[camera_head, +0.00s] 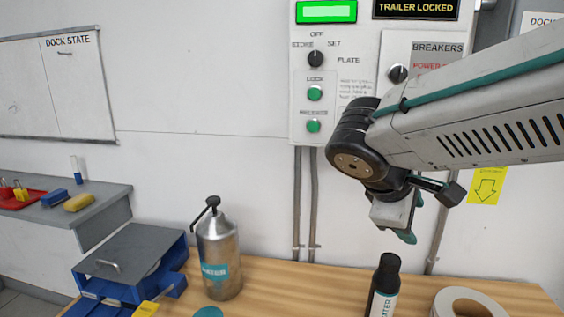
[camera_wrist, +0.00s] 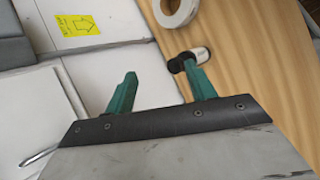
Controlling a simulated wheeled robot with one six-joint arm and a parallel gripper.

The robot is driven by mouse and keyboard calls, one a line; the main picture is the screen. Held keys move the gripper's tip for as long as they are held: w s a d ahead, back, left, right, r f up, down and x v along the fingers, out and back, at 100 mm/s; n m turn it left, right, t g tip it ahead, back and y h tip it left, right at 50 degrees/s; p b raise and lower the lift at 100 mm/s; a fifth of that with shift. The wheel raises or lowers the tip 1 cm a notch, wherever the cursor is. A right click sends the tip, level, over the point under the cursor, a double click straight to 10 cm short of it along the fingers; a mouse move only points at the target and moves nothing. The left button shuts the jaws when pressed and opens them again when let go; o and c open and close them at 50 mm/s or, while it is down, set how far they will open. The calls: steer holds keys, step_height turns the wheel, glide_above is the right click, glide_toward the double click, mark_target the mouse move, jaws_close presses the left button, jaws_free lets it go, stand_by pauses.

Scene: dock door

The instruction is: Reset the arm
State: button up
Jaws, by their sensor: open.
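My gripper (camera_head: 408,222) hangs at the end of my arm, in front of the wall and above the wooden table (camera_head: 330,279). In the wrist view my gripper (camera_wrist: 160,88) shows two green fingers spread apart with nothing between them. A dark bottle with a white label (camera_head: 383,288) stands on the table below my gripper. In the wrist view the bottle (camera_wrist: 198,55) appears beyond the right finger, partly hidden by it; I see no contact.
A tape roll (camera_head: 440,304) lies right of the bottle. A metal pump canister (camera_head: 220,262) and a blue drawer box (camera_head: 128,262) stand to the left. A control panel (camera_head: 340,100) is on the wall behind my arm. A grey shelf (camera_head: 100,207) holds small items.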

steer(key=s+d+f+m+g+y, duration=0.1)
steer(key=s+d+f+m+y, duration=0.1)
steer(key=s+m, duration=0.3)
steer(key=s+d+f+m+g+y, duration=0.1)
steer(key=s+f+m+y, duration=0.3)
steer(key=s, duration=0.8)
steer(key=shift+s+d+m+g+y, duration=0.15)
steer(key=shift+d+m+g+y, duration=0.25)
steer(key=shift+d+m+y, duration=0.3)
